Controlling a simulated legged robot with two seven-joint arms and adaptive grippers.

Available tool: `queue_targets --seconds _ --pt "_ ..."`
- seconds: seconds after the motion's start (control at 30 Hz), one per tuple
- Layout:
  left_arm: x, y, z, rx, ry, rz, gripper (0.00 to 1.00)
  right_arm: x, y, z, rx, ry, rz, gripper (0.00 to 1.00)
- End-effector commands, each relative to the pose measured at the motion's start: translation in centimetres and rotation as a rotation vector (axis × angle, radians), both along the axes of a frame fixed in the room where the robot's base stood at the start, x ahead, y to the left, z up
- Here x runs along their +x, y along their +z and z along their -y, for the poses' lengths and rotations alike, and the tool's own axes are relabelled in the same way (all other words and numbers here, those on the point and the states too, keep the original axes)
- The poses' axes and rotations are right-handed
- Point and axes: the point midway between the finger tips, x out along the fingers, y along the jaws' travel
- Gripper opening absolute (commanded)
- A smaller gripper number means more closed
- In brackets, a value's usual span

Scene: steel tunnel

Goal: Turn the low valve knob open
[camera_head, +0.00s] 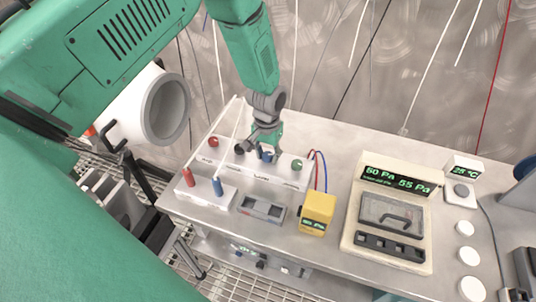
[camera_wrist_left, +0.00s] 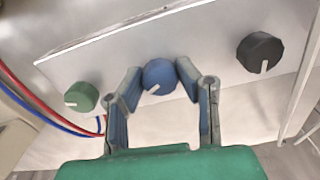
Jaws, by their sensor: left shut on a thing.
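A white panel box (camera_head: 255,177) on the bench carries a row of knobs: red (camera_head: 213,141), black (camera_head: 240,149), blue (camera_head: 267,157) and green (camera_head: 298,165). Their labels are too small to read, so I cannot tell which is marked low. My left gripper (camera_head: 264,147) reaches down from above and is shut on the blue knob. In the left wrist view, its two fingers (camera_wrist_left: 158,78) stand on either side of the blue knob (camera_wrist_left: 157,73). The knob's white pointer line points down and slightly left there. My right gripper is not in view.
A yellow meter (camera_head: 317,213) and a larger gauge unit (camera_head: 388,215) reading 50 Pa and 55 Pa stand right of the panel. Red and blue wires (camera_head: 320,165) run beside it. A low block with red and blue plugs (camera_head: 207,196) sits in front.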

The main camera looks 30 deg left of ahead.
Motion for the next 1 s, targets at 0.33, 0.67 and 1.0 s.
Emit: queue_targets --seconds 0.33,0.67,1.0 --pt "0.10 0.13 -0.14 0.000 -0.298 0.004 0.01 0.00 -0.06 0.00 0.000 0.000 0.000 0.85" --pt "0.14 0.17 -0.26 0.001 -0.471 0.005 0.01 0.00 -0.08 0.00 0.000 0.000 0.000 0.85" --pt "0.18 0.22 -0.31 0.002 -0.523 0.005 0.01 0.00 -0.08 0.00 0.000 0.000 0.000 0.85"
